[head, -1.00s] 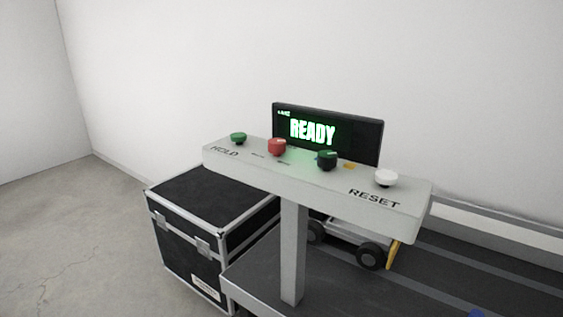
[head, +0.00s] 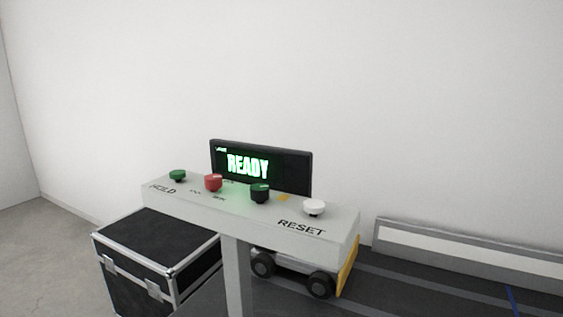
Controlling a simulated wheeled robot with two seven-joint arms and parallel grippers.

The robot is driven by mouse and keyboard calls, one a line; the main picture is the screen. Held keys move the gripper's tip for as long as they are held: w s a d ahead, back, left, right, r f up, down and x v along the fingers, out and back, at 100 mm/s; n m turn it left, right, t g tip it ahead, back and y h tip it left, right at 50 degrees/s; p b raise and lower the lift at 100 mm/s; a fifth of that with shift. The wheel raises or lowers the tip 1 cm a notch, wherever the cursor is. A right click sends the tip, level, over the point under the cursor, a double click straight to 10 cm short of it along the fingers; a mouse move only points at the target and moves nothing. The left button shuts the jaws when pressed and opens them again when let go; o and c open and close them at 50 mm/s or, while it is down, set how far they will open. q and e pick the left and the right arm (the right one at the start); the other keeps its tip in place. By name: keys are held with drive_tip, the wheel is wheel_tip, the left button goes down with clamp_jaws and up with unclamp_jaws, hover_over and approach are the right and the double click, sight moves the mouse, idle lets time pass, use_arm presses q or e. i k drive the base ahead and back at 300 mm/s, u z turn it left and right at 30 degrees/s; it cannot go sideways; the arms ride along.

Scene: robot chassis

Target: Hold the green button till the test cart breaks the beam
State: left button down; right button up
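The green button (head: 178,175) sits at the left end of the control panel (head: 335,231), above the word HOLD. Beside it on the panel are a red button (head: 213,182), a dark green-black knob (head: 260,193) and a white button (head: 314,207) near the word RESET. A black display (head: 290,171) behind them reads READY in green. The test cart (head: 320,283), with dark wheels and a yellow end plate, stands behind and below the panel, partly hidden by it. No beam can be made out. Neither gripper is in view.
A black case with metal edges (head: 155,245) stands on the floor left of the panel's post (head: 237,270). A dark track (head: 400,285) runs right from the cart, with a blue line (head: 512,300) across it. A low grey rail (head: 470,252) lines the wall.

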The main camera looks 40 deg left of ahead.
sight(177, 175)
drive_tip(key=z, duration=0.6)
drive_tip(key=k, duration=0.95)
drive_tip(key=u, duration=1.1)
drive_tip(key=i, duration=0.45)
drive_tip(key=u, duration=0.1)
